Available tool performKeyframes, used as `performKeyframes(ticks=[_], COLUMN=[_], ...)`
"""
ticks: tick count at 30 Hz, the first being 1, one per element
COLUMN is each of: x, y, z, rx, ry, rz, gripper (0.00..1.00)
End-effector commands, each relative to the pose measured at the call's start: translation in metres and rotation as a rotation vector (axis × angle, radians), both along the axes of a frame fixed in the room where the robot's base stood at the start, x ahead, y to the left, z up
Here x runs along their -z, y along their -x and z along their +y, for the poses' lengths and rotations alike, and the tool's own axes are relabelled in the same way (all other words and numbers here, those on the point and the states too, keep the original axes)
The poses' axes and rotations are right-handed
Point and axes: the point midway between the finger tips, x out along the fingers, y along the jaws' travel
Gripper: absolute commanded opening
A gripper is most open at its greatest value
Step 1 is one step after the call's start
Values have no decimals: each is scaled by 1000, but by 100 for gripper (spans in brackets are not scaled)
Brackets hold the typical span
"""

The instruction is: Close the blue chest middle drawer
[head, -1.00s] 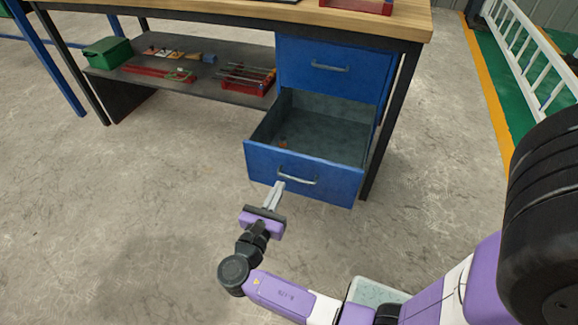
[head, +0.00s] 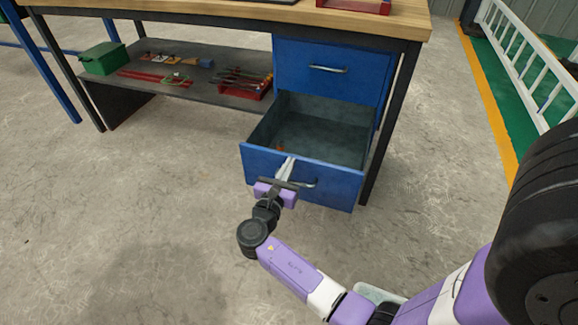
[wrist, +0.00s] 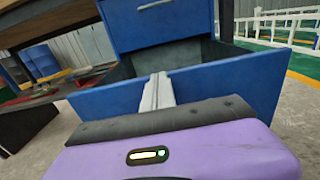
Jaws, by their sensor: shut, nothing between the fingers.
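The blue chest (head: 330,70) hangs under the right end of the workbench. Its open drawer (head: 260,163), below a shut top drawer (head: 305,58), is pulled far out and shows a dark grey inside with a small orange thing in it. My gripper (head: 288,160) is shut and empty, with its fingertips at the drawer's front panel, left of and near the silver handle (head: 308,184). In the wrist view the fingers (wrist: 157,88) point at the drawer front (wrist: 225,85), overlapping its upper edge. I cannot tell whether they touch it.
A wooden bench top (head: 250,14) is above. A grey shelf (head: 190,92) to the left holds a green box (head: 103,58), tools and a red tray (head: 245,88). A black bench leg (head: 390,120) stands right of the chest. The floor in front is clear.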

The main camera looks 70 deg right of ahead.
Motion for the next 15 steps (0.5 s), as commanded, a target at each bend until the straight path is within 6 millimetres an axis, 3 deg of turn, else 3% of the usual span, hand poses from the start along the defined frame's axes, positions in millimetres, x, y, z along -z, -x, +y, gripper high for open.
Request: performKeyframes(ticks=[8,15], x=[0,-1], y=[-1,-4], z=[-9,-50], rx=[1,3], ry=[0,1], rz=[1,0], gripper=[0,0])
